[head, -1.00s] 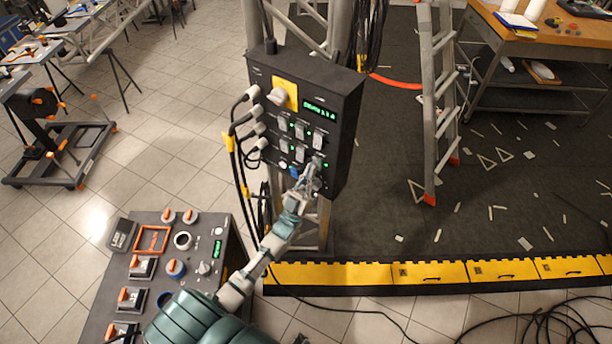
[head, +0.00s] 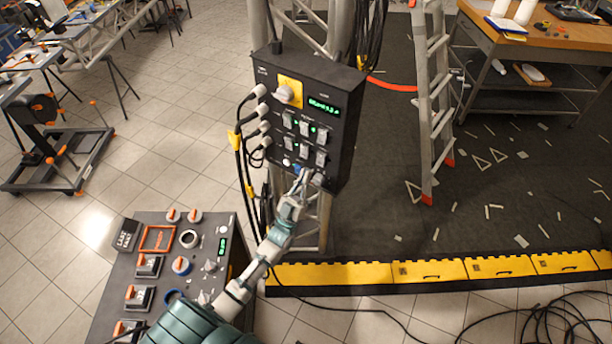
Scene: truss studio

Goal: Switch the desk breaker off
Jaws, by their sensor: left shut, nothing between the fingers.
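A dark breaker box (head: 343,125) is mounted on the truss upright in the middle of the head view. Its front carries a yellow plate with a grey rotary knob (head: 284,95), a green display (head: 323,107) and two rows of small breaker switches (head: 304,130). The labels are too small to read, so I cannot tell which switch is the desk breaker. My left gripper (head: 303,176) is shut and empty at the lower edge of the box front, just below the bottom-row switches. Whether it touches the box I cannot tell. My right gripper is not in view.
Plugs and cables (head: 256,115) line the box's left side. A control console (head: 135,245) with knobs and switches stands at lower left. A ladder (head: 430,110) and a workbench (head: 540,45) stand at right. A yellow edge strip (head: 430,270) borders the dark floor.

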